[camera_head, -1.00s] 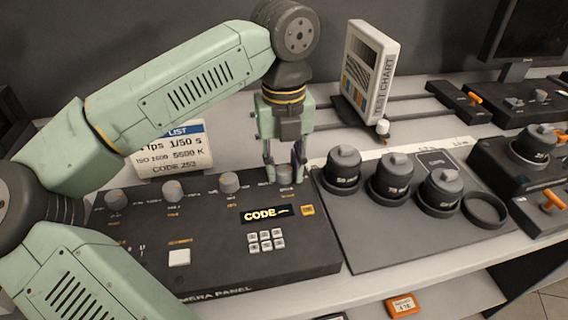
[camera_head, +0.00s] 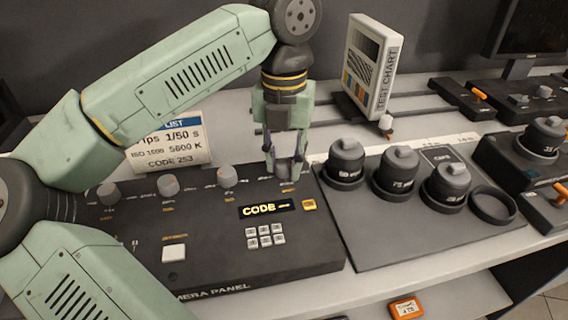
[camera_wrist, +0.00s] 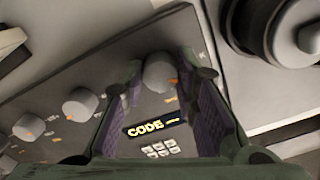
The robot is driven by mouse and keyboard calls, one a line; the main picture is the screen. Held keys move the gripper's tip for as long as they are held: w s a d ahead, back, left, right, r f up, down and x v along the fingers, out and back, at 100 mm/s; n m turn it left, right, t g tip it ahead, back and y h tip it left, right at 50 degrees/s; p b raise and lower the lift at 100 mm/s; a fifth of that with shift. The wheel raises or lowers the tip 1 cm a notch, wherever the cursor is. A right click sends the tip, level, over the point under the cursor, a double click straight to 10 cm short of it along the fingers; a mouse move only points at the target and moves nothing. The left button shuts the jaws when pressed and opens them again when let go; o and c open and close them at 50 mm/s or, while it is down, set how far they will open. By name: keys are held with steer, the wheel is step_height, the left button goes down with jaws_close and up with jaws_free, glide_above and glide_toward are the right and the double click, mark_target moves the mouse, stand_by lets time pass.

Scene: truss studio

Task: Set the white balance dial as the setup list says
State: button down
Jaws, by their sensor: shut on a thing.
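The camera panel (camera_head: 215,255) has a row of grey dials along its back edge. My gripper (camera_head: 286,170) points down at the rightmost dial, with its fingers shut around it. The fingers hide most of this dial in the head view. In the wrist view, the rightmost dial (camera_wrist: 158,72) sits between the two fingers, with an orange mark near its lower right. Its label is too small to read. The setup list (camera_head: 172,145) stands behind the panel; it reads 1/50 s, 5600 K and CODE 253, with the rest partly hidden.
A lit CODE display (camera_head: 266,209), a small keypad (camera_head: 265,236) and an orange button (camera_head: 309,204) lie in front of the dial. Several lenses stand on a mat (camera_head: 385,245) to the right. A test chart (camera_head: 374,70) stands behind.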

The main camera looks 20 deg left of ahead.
steer(key=m+b, duration=0.1)
steer(key=m, duration=0.2)
steer(key=shift+f+m, duration=0.1)
steer(key=shift+m, duration=0.3)
steer(key=m+b, duration=0.1)
steer(key=m, duration=0.2)
steer(key=shift+m, duration=0.3)
steer(key=m, duration=0.6)
steer(key=m+p, duration=0.1)
steer(key=m, duration=0.5)
steer(key=shift+m, duration=0.3)
steer(key=m, duration=0.6)
steer(key=shift+m+p, duration=0.3)
steer(key=shift+m, duration=0.1)
steer(key=c, duration=1.2)
jaws_free()
steer(key=shift+c, duration=0.2)
